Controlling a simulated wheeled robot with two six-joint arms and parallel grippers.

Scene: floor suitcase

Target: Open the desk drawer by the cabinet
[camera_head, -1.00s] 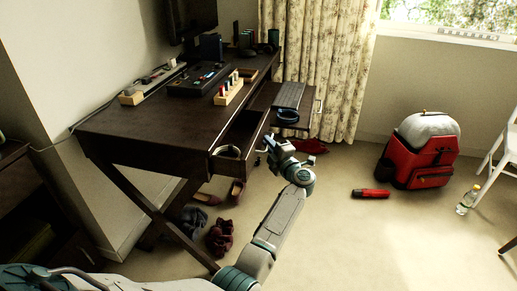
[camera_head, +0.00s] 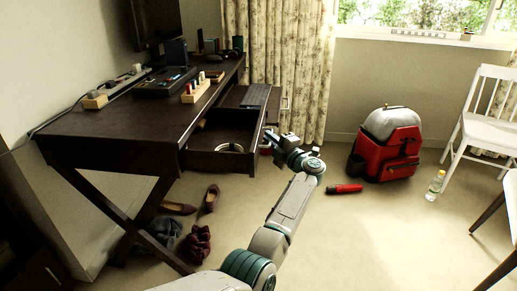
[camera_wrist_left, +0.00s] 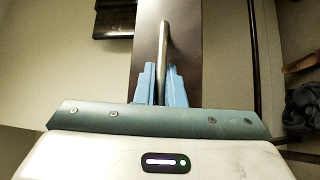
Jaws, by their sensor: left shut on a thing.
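The dark brown desk (camera_head: 115,133) stands at the left in the head view. Its near drawer (camera_head: 213,163) is pulled out well, and a pale ring-shaped thing (camera_head: 229,147) lies inside. My left gripper (camera_head: 272,138) is at the drawer's front, on its right side in the head view. In the left wrist view, the blue fingers of my left gripper (camera_wrist_left: 162,85) are shut on the drawer's metal bar handle (camera_wrist_left: 163,45), with the dark drawer front (camera_wrist_left: 200,45) behind it. My right gripper is not in view.
A keyboard (camera_head: 256,95) lies on a pulled-out surface behind the drawer. Shoes (camera_head: 198,243) are on the floor under the desk. A red backpack (camera_head: 390,157), a red cylinder-like thing (camera_head: 344,188) and a bottle (camera_head: 435,185) stand or lie at the right. Open floor lies between.

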